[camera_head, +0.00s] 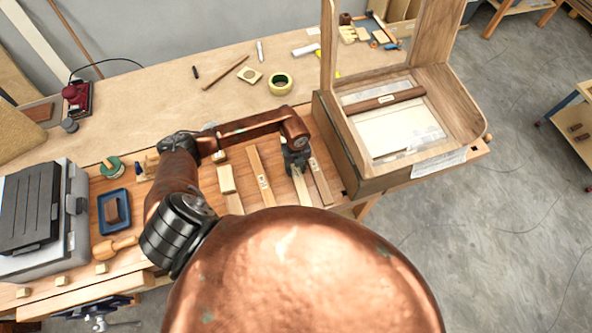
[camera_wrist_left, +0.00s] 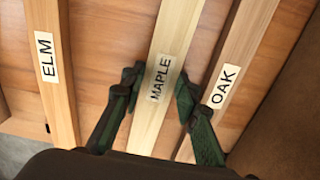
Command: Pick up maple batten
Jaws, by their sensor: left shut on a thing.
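The maple batten (camera_head: 302,188) is a pale wooden strip on the workbench. In the left wrist view the maple batten (camera_wrist_left: 174,45) runs through the middle and has a white label reading MAPLE. My left gripper (camera_head: 296,161) is over it in the head view. In the left wrist view the dark fingers of my left gripper (camera_wrist_left: 160,80) are on either side of the batten at its label, shut on it. I cannot tell whether the batten is clear of the bench. My right gripper is not in view.
The elm batten (camera_wrist_left: 52,75) lies to the left and the oak batten (camera_wrist_left: 232,70) close to the right. A wooden frame box (camera_head: 350,155) stands right of the battens. A grey toolbox (camera_head: 35,215) and a blue tray (camera_head: 101,215) are at the left.

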